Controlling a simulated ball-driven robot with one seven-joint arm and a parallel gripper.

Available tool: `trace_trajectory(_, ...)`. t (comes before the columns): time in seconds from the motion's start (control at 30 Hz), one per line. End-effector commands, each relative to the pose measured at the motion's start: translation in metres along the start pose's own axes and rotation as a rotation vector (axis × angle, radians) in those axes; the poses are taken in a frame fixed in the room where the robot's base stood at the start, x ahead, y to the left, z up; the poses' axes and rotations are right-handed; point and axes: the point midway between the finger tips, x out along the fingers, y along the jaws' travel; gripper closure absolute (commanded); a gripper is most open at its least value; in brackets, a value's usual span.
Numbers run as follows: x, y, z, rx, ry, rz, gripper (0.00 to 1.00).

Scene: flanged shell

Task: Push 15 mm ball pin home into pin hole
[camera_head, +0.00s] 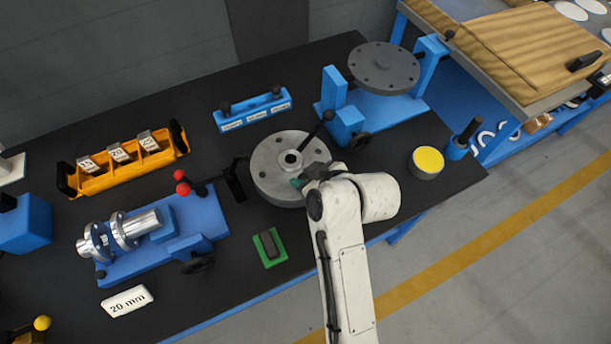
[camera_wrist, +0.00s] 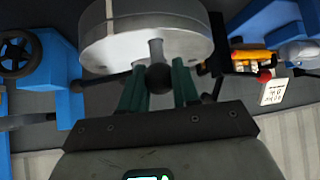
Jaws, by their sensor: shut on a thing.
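In the wrist view, the ball pin has a dark ball (camera_wrist: 158,78) and a grey shaft (camera_wrist: 156,50) pointing at the side of the round grey flanged part (camera_wrist: 110,45). My gripper (camera_wrist: 161,88) has its green fingers on either side of the ball, shut on it. The shaft meets the rim of the part; the pin hole itself is hidden, and I cannot tell how deep the shaft sits. In the head view, the flanged part (camera_head: 267,172) lies flat with a central bore, and my gripper (camera_head: 298,183) is at its near right side, mostly hidden by my arm.
A blue fixture with a grey disc (camera_head: 385,67) is at the back right. A blue clamp fixture (camera_head: 160,240), an orange tray (camera_head: 130,158) and a yellow-topped can (camera_head: 427,162) stand around.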

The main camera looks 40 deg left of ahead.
Motion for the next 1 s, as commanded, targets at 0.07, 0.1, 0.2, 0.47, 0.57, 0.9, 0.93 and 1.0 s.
trace_trajectory(0.07,0.002,0.0,0.002,0.0,0.0,0.0,1.0)
trace_trajectory(0.1,0.003,0.0,0.003,0.0,0.0,0.0,1.0)
trace_trajectory(0.2,0.004,0.0,0.004,0.0,0.0,0.0,1.0)
trace_trajectory(0.47,0.008,0.0,0.008,0.0,0.0,0.0,1.0)
trace_trajectory(0.57,0.01,0.0,0.01,0.0,0.0,0.0,1.0)
trace_trajectory(0.9,0.011,-0.001,0.011,0.0,-0.002,-0.001,0.47)
trace_trajectory(0.93,0.011,-0.001,0.011,0.0,-0.002,-0.002,0.44)
trace_trajectory(1.0,0.011,-0.001,0.011,0.0,-0.002,-0.002,0.4)
